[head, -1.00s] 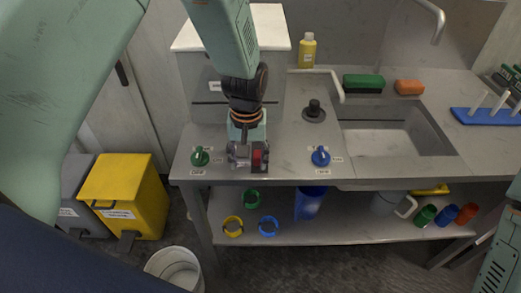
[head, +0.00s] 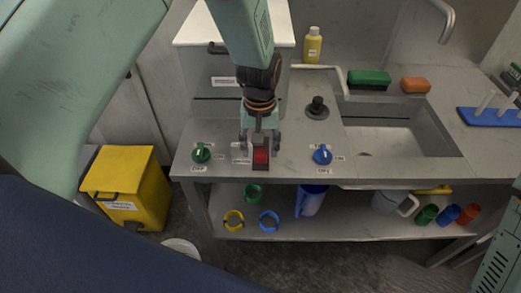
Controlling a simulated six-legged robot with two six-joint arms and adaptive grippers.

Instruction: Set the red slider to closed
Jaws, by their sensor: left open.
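The red slider (head: 261,156) sits in a dark housing at the front of the grey counter, between a green knob and a blue knob. My left gripper (head: 261,143) comes down from above, right behind the slider. Its fingers are apart, one on each side of the slider's rear part. I cannot tell whether they touch it. A small label lies left of the slider. My right gripper is not in the picture.
The green knob (head: 201,152) is to the left and the blue knob (head: 322,154) to the right. A black knob (head: 318,107) and a sink (head: 395,130) are further right. A white cabinet (head: 222,75) stands behind my left gripper. A yellow bin (head: 124,186) stands on the floor at left.

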